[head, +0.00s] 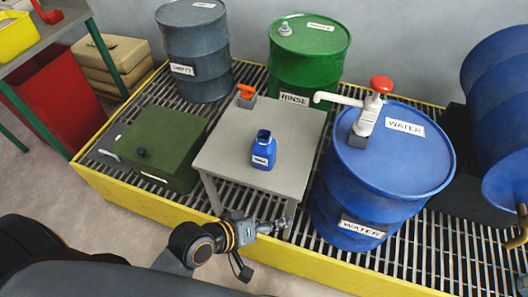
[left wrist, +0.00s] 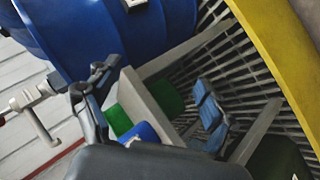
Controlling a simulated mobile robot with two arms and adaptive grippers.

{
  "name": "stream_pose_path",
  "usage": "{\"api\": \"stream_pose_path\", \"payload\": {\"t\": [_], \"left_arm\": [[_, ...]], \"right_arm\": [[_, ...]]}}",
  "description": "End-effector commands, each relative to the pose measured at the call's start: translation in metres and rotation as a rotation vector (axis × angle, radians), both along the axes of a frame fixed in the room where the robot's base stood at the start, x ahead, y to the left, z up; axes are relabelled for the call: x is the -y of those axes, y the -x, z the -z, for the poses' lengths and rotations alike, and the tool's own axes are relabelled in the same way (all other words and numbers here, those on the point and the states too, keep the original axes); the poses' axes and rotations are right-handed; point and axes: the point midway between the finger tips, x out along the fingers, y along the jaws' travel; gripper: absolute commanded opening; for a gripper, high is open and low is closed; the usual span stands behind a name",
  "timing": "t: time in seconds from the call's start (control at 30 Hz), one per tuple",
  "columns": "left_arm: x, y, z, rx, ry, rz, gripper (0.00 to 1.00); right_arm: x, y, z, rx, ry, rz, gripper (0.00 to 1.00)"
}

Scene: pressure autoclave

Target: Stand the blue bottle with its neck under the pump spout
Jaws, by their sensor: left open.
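The blue bottle (head: 264,150) stands upright and open-necked, with a white label, near the middle of the grey table (head: 222,150). Part of it also shows low in the left wrist view (left wrist: 141,132). The white pump (head: 368,115) with a red knob stands on the upright blue WATER drum (head: 350,190). Its spout (head: 322,97) reaches left over the table's back right corner, apart from the bottle. My left gripper (head: 283,224) is open and empty, in front of the table's near edge and below its top. My right gripper is not in view.
An orange-red item (head: 246,92) sits at the table's back edge. A green RINSE drum (head: 308,55) and a grey drum (head: 195,55) stand behind; a green box (head: 162,145) is left. The yellow-edged grating (head: 130,205) surrounds these. The tabletop is otherwise clear.

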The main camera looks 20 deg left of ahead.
Motion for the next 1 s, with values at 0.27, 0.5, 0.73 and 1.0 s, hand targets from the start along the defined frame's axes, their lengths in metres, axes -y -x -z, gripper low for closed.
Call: {"api": "stream_pose_path", "payload": {"t": [0.27,0.5,0.73,1.0], "left_arm": [[0.04,-0.033,-0.078,-0.076,0.852,-0.344,0.83],[-0.006,-0.063,-0.092,-0.276,1.622,-0.752,0.83],[-0.059,-0.07,-0.066,-0.352,2.059,-1.042,0.83],[-0.072,-0.092,-0.061,-0.354,2.153,-1.103,0.83]], "right_arm": [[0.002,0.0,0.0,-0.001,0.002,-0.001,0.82],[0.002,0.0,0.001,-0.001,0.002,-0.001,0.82],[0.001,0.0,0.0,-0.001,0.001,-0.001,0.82],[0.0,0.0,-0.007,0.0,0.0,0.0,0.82]]}}
